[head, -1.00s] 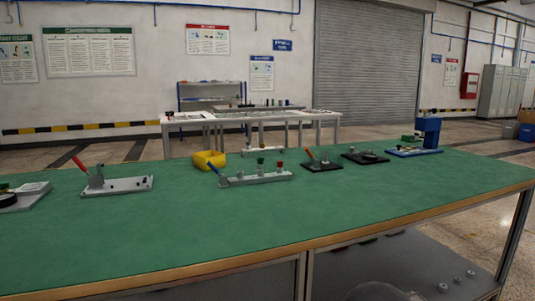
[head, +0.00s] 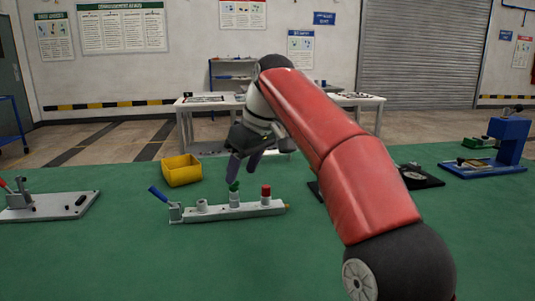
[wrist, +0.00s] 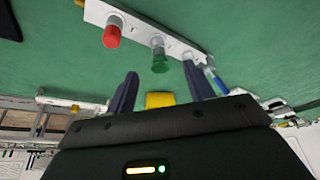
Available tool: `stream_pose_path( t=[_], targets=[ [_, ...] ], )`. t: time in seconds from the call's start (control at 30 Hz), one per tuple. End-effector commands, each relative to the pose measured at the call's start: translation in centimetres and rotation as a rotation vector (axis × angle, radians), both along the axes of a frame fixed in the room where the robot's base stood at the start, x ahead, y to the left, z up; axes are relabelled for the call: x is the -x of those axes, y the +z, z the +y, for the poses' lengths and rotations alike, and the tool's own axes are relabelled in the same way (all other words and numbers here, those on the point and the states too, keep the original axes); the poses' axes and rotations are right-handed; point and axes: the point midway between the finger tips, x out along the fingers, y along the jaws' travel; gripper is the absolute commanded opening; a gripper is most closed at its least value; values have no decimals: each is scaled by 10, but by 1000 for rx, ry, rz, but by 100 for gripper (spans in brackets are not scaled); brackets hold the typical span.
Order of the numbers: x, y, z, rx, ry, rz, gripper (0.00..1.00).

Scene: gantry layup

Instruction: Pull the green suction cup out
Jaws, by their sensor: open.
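The green suction cup (head: 234,186) stands upright on a white stem in a light grey rail (head: 262,209) on the green table. It also shows in the wrist view (wrist: 160,62), ahead of the gap between my fingers. A red cup (head: 266,191) stands to its right on the same rail, and a bare grey socket (head: 202,205) to its left. My gripper (head: 243,170) is open and empty, its fingers pointing down just above the green cup. In the wrist view the fingers (wrist: 160,88) are spread wide, with the cup apart from them.
A blue lever (head: 158,196) rises at the rail's left end. A yellow bin (head: 182,172) stands behind the rail. A grey fixture (head: 62,205) is at far left and a blue press (head: 508,145) at far right. The table in front of the rail is clear.

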Motion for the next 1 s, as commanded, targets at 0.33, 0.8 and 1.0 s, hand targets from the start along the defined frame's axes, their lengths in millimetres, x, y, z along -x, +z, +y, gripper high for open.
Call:
stream_pose_path(
  t=[0.33,0.8,1.0],
  targets=[
    [-8,-35,15,-2,15,3,53],
    [-17,-72,28,-3,12,0,53],
    [-17,-71,28,-3,12,0,53]
  ],
)
